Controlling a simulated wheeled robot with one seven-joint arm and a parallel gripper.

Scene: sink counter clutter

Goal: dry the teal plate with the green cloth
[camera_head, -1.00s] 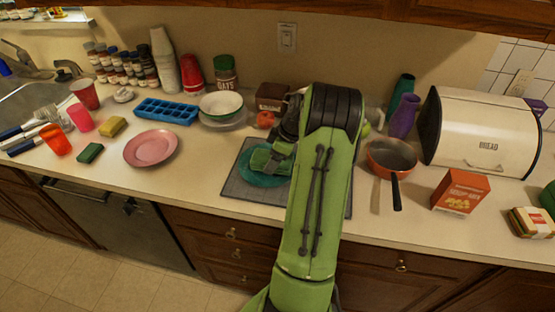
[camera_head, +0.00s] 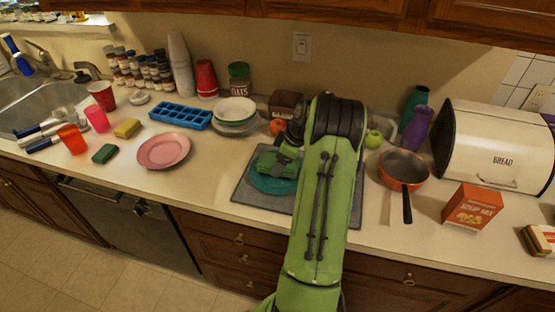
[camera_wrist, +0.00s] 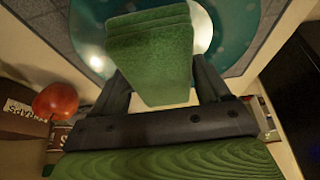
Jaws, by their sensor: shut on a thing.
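The teal plate (camera_head: 270,184) lies on a grey mat (camera_head: 248,195) on the counter, partly hidden by my gripper and arm. In the wrist view the plate (camera_wrist: 232,40) is glossy with bright highlights. My gripper (camera_head: 280,162) is over the plate. It is shut on the folded green cloth (camera_wrist: 150,55), which sticks out from between the fingers over the plate. The cloth also shows in the head view (camera_head: 276,166). I cannot tell whether the cloth touches the plate.
Left of the mat are a pink plate (camera_head: 164,151), a yellow sponge (camera_head: 127,128) and a green sponge (camera_head: 105,153). A bowl stack (camera_head: 236,111), a tomato (camera_head: 277,127) and a brown box (camera_head: 286,103) stand behind. A pan (camera_head: 404,168) and soup mix box (camera_head: 472,208) stand right.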

